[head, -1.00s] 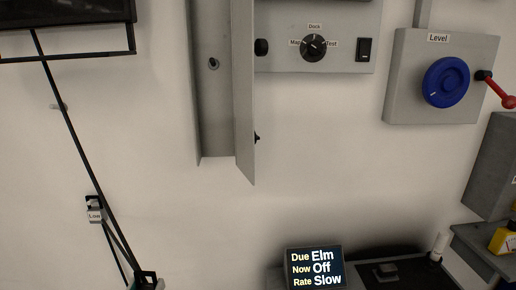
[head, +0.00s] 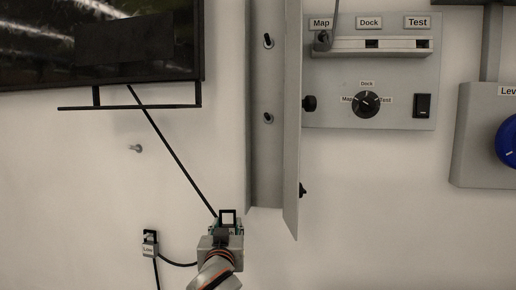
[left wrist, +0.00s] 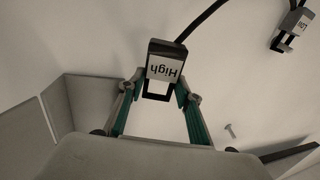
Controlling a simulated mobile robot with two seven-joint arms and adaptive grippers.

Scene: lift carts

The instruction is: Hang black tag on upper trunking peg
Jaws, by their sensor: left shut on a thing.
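My left gripper (head: 227,232) is shut on a black tag (head: 228,217) with an open square loop, below the trunking and a little to its left. In the left wrist view the tag (left wrist: 165,62) reads "High", sits between the green-sided fingers (left wrist: 157,90), and trails a black cable. The grey trunking (head: 265,165) stands open on the wall. Its upper peg (head: 268,40) and lower peg (head: 268,118) are bare dark stubs inside the channel. The tag is apart from both. My right gripper is not in view.
A "Low" tag (head: 150,249) hangs on the wall at left, with a cable. A bare wall peg (head: 135,148) is above it. The open trunking door (head: 292,120) stands out beside the channel. A control panel (head: 400,105) is at right, a dark screen (head: 100,40) upper left.

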